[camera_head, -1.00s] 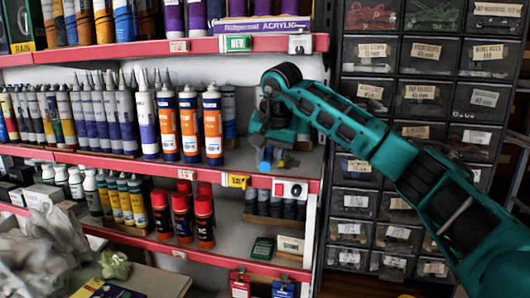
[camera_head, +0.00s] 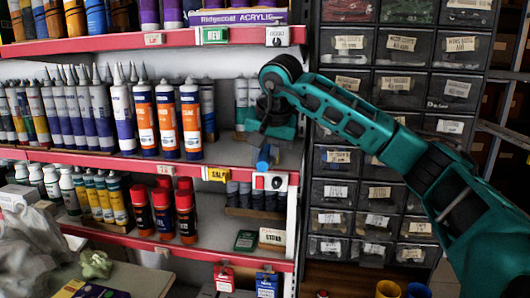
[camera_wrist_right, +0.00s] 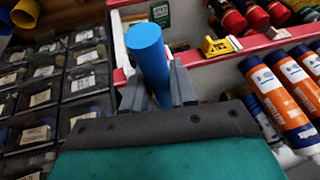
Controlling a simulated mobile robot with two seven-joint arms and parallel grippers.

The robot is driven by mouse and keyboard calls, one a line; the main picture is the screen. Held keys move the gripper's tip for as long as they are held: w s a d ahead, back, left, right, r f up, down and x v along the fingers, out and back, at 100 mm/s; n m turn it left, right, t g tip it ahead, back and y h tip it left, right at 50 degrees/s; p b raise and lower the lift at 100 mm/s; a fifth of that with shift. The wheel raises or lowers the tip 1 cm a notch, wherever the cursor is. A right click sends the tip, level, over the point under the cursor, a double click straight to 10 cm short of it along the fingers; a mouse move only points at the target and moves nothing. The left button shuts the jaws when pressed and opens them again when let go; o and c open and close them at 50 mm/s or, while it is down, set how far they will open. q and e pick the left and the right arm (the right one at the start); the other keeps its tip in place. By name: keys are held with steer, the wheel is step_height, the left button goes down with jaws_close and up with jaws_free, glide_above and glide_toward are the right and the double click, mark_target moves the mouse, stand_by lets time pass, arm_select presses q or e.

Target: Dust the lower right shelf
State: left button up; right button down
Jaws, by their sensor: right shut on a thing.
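My right gripper (camera_wrist_right: 157,90) is shut on a blue cylinder (camera_wrist_right: 148,52), which looks like a handle. No duster head shows. The blue cylinder also shows in the head view (camera_head: 263,157), just below my right gripper, near the front edge of the bare right end of the middle shelf (camera_head: 225,152). I cannot tell whether it touches the shelf. Below it, a lower right shelf section (camera_head: 215,222) holds dark grey containers (camera_head: 257,196) at the back. My left gripper is not in view.
Orange-and-white cartridges (camera_head: 166,120) stand left of my right gripper. Red-capped cans (camera_head: 162,212) stand on the lower shelf. Drawer cabinet (camera_head: 345,190) stands close on the right. A yellow tag (camera_head: 216,174) and a red-and-white tag (camera_head: 270,181) sit on the shelf edge.

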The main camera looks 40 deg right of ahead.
mark_target(261, 156)
steer(key=shift+a+r+p, duration=0.1)
steer(key=shift+r+p, duration=0.45)
steer(key=shift+r, duration=0.15)
step_height(261, 156, up, 2)
steer(key=shift+s+a+f, duration=0.1)
steer(key=shift+s+a, duration=0.85)
steer(key=shift+a, duration=0.1)
steer(key=s+a, duration=0.8)
steer(key=a, duration=0.2)
steer(key=shift+s, duration=0.3)
steer(key=shift+a, duration=0.1)
